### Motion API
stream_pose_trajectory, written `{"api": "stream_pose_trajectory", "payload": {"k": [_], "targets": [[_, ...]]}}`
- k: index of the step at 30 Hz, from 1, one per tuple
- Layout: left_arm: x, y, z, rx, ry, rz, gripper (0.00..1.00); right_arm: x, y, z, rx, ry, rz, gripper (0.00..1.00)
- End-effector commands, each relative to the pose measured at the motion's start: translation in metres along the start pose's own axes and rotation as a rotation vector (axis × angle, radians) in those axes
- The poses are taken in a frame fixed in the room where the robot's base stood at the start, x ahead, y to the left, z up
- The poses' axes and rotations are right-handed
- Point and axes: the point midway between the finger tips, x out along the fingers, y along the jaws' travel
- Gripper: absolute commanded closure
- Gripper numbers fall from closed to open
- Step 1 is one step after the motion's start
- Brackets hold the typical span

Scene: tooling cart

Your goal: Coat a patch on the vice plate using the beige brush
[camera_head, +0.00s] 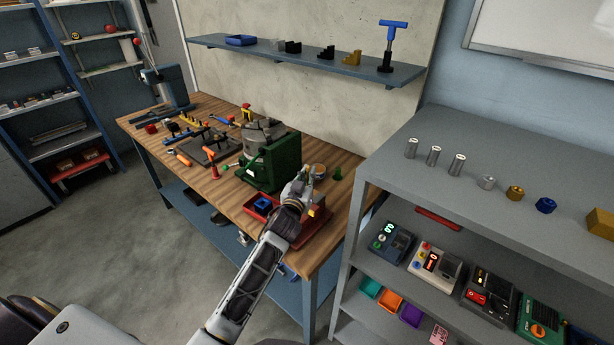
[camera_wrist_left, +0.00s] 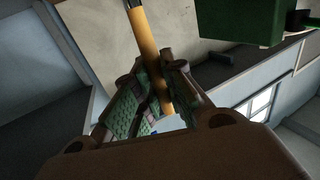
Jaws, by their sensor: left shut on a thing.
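The green vice (camera_head: 270,165) stands on the wooden workbench, with grey metal parts on top. I cannot make out which part is the plate. My left gripper (camera_head: 303,188) is just right of the vice in the head view, low over the bench's front right corner. In the left wrist view its fingers (camera_wrist_left: 157,85) are shut on the beige handle of the brush (camera_wrist_left: 147,48). The handle runs up to a dark end at the frame's top edge, and the bristles are not clear. A green block, apparently the vice, also shows there (camera_wrist_left: 240,22), apart from the brush. My right gripper is out of view.
A red tray (camera_head: 248,207) with a blue box and a round tin (camera_head: 318,169) are near my left gripper. Several tools crowd the workbench (camera_head: 232,203) to the left. A grey shelf unit (camera_head: 400,185) stands close on the right. A wall shelf (camera_head: 300,60) hangs behind.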

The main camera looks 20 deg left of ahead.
Motion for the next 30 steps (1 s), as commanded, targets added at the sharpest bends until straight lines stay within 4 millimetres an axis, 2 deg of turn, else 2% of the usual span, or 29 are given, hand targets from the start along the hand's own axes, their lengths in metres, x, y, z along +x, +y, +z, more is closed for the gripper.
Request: {"api": "stream_pose_trajectory", "payload": {"k": [14,30], "targets": [[0.000,0.003,-0.001,0.000,0.002,0.000,1.00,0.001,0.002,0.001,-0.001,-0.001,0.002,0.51],[0.024,0.013,0.002,-0.001,0.001,0.000,1.00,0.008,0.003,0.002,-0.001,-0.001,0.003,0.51]]}}
